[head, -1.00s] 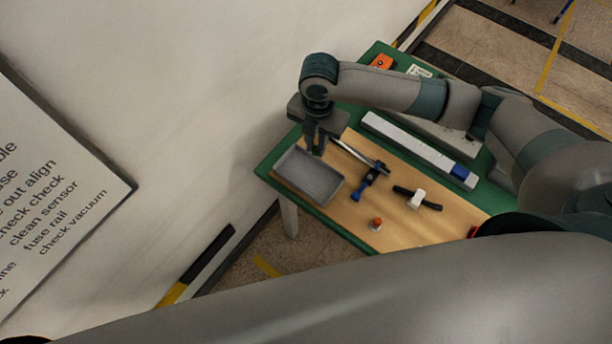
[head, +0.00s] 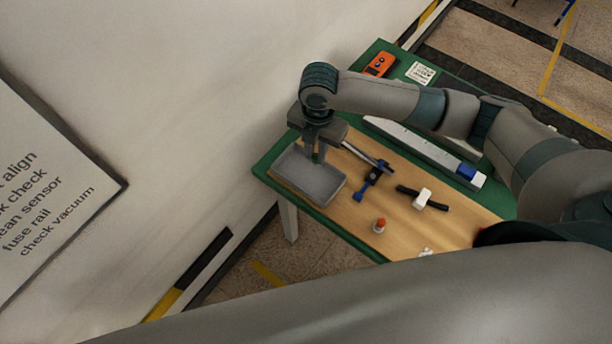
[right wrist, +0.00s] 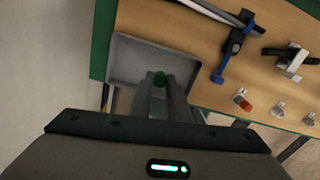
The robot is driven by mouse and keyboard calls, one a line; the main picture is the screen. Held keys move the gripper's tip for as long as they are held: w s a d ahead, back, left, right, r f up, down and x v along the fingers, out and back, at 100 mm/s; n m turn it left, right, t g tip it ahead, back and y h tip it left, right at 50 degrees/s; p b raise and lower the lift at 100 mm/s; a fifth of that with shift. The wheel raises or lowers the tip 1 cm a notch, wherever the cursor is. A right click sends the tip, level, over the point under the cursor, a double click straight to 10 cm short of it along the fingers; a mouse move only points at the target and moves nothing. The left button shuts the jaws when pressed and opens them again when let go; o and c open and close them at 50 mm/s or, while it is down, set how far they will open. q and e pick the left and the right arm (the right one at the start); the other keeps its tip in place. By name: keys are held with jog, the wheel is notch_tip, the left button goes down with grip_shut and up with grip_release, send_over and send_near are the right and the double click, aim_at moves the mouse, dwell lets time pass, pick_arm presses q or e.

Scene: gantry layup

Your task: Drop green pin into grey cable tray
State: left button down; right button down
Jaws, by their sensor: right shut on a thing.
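The green pin (right wrist: 159,79) shows as a small dark green round end between the fingertips of my right gripper (right wrist: 160,88). In the head view the right gripper (head: 316,158) points down over the grey cable tray, with a bit of the green pin (head: 316,157) between its fingers. The gripper is shut on the pin. The grey cable tray (head: 300,182) lies at the table's left end and looks empty; in the right wrist view the tray (right wrist: 124,62) is partly hidden by the fingers. My left gripper is out of view.
On the wooden board (head: 400,220) lie a blue clamp (head: 371,180), a black and white tool (head: 423,198) and an orange-topped piece (head: 379,225). A long white rail (head: 425,150) and an orange device (head: 380,64) lie behind. A wall stands left of the table.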

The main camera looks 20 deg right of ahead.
jog(key=c, duration=1.6)
grip_release()
jog(key=shift+r, duration=0.1)
notch_tip(320, 180, up, 17)
jog(key=b, duration=0.4)
jog(key=shift+r, duration=0.1)
